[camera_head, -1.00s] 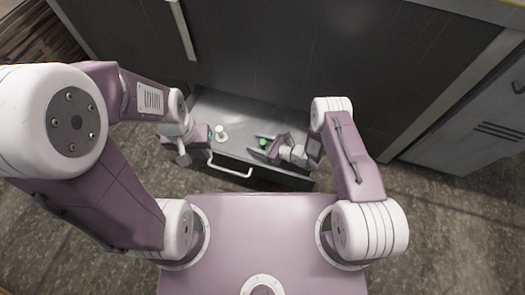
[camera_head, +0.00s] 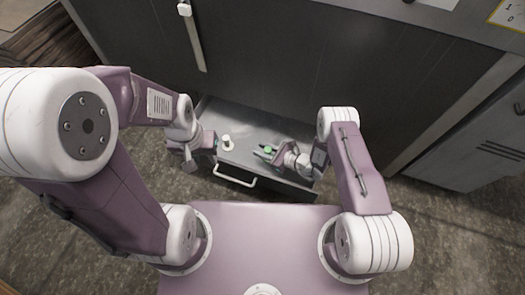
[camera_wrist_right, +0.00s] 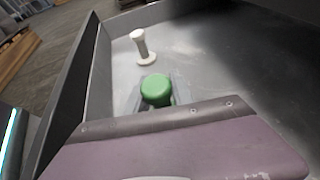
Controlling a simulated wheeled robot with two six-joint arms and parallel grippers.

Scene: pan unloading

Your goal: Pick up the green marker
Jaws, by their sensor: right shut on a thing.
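The green marker (camera_head: 268,149), a small rounded green piece, is in the open drawer, toward its right side. In the right wrist view the green marker (camera_wrist_right: 157,88) shows just beyond the purple gripper body, its lower part hidden. My right gripper (camera_head: 265,152) is shut on it inside the drawer; its fingers are partly hidden in the wrist view. My left gripper (camera_head: 205,143) is at the drawer's left edge, apart from the marker; its fingers are too unclear to read.
A white piece with a round base (camera_head: 227,143) stands in the drawer left of the marker; it also shows in the right wrist view (camera_wrist_right: 140,46). The drawer (camera_head: 210,108) has raised walls and a front handle (camera_head: 234,181). A dark cabinet front rises behind it.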

